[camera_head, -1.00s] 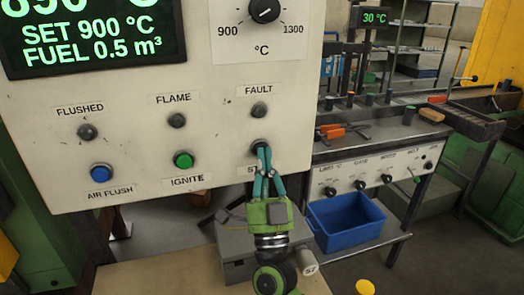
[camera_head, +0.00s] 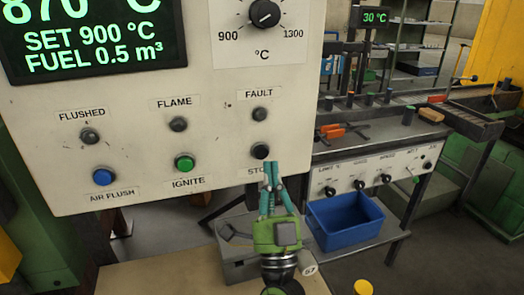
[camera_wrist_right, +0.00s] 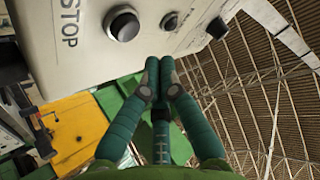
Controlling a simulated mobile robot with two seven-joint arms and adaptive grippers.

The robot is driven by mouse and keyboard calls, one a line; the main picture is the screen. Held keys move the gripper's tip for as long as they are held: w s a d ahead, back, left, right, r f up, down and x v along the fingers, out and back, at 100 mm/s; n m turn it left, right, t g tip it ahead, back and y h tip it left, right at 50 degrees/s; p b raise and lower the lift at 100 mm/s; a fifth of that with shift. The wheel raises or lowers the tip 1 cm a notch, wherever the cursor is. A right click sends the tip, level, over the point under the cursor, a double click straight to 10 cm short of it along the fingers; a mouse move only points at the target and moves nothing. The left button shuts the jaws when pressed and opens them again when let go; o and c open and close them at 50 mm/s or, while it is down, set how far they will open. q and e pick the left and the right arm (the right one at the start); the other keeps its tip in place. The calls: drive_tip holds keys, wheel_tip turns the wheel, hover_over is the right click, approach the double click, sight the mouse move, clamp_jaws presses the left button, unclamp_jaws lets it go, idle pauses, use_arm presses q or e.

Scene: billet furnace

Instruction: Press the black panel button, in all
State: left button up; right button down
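The black panel button (camera_head: 260,151) sits above the STOP label at the lower right of the pale control panel (camera_head: 130,140). It shows again in the right wrist view (camera_wrist_right: 122,24), beside the word STOP. My right gripper (camera_head: 271,164) is shut and empty, its teal fingertips together just below and right of the button. In the right wrist view its fingertips (camera_wrist_right: 160,66) are apart from the button, with a gap between. My left gripper is in neither view.
The panel also carries a blue AIR FLUSH button (camera_head: 103,177), a green IGNITE button (camera_head: 184,162), dark lamps and a temperature knob (camera_head: 265,13). The display (camera_head: 90,35) reads 870 °C.

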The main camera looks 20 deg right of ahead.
drive_tip(key=s, duration=0.2)
drive_tip(key=shift+s, duration=0.4)
idle(0.4)
